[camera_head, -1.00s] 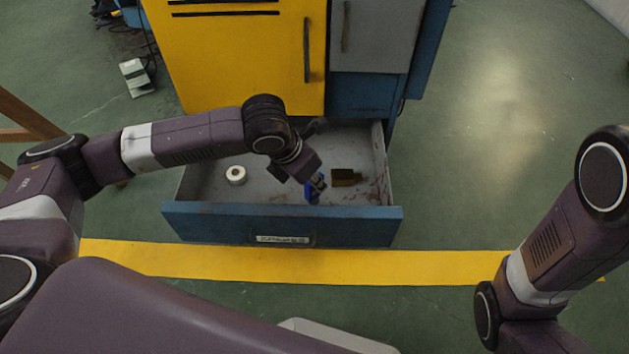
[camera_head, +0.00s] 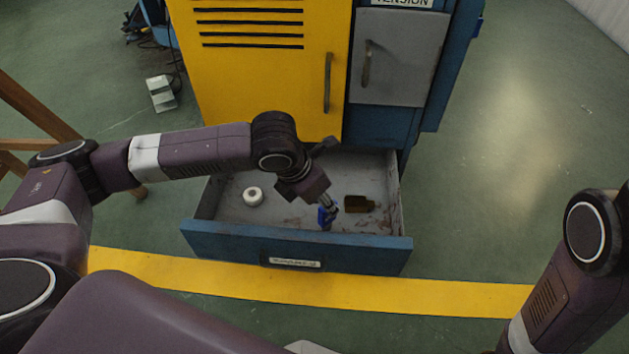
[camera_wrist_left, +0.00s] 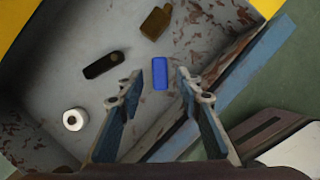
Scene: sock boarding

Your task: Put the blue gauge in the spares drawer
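The blue gauge (camera_head: 326,217) is in the open spares drawer (camera_head: 225,240), near its front wall. It also shows in the left wrist view (camera_wrist_left: 160,73), a blue rounded block against the grey drawer floor. My left gripper (camera_head: 329,207) reaches down into the drawer over the gauge. In the left wrist view its two fingers (camera_wrist_left: 157,82) are spread, with the gauge in the gap near the tips and clear floor on both sides of it. My right arm is at the right edge; its gripper is out of view.
The drawer also holds a white roll (camera_head: 253,196), a brown block-like item (camera_head: 358,204) and a dark elongated item (camera_wrist_left: 103,65), which my arm hides in the head view. The yellow cabinet door (camera_head: 265,80) and grey door (camera_head: 400,60) stand shut behind. Green floor is clear at right.

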